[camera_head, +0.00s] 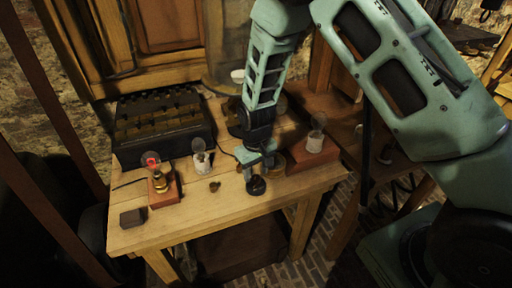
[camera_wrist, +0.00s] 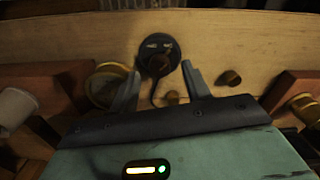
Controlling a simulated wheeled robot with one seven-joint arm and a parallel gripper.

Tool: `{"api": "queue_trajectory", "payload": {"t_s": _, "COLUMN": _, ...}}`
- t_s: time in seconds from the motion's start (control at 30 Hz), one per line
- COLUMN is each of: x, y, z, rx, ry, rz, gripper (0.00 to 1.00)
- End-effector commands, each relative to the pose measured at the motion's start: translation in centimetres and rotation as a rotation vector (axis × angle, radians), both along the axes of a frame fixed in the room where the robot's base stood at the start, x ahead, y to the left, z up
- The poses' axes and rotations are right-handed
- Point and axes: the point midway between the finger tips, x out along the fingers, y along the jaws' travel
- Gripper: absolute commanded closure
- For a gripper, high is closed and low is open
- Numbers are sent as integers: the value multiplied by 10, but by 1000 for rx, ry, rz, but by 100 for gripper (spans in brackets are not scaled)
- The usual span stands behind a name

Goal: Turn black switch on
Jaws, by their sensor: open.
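The black switch (camera_head: 256,186) is a small round black piece near the front edge of the wooden table. In the wrist view it is a dark disc (camera_wrist: 152,45) with a knob in its middle and two light marks, and a dark wire runs from it. My gripper (camera_head: 256,167) reaches down over the table right by the switch. In the wrist view its two grey fingers (camera_wrist: 160,73) are apart, one on each side of the knob area. Nothing is held. Whether the fingers touch the knob cannot be told.
The wooden table (camera_head: 225,205) carries a black battery box (camera_head: 163,125), a glowing red lamp (camera_head: 151,161) on a block, a white-based bulb (camera_head: 201,160) and a dark cube (camera_head: 132,218). A red-brown block (camera_head: 303,160) stands right of my gripper. The front middle is bare.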

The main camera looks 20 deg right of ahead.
Motion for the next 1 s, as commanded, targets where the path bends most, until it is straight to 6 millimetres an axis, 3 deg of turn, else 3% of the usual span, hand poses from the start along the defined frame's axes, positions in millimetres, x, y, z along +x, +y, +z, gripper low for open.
{"api": "queue_trajectory", "payload": {"t_s": 0.6, "x": 0, "y": 0, "z": 133, "rx": 1, "ry": -6, "rz": -1, "gripper": 52}}
{"api": "queue_trajectory", "payload": {"t_s": 0.8, "x": 0, "y": 0, "z": 155, "rx": 1, "ry": -3, "rz": -1, "gripper": 52}}
{"api": "queue_trajectory", "payload": {"t_s": 1.0, "x": 0, "y": 0, "z": 161, "rx": 0, "ry": -1, "rz": -2, "gripper": 52}}
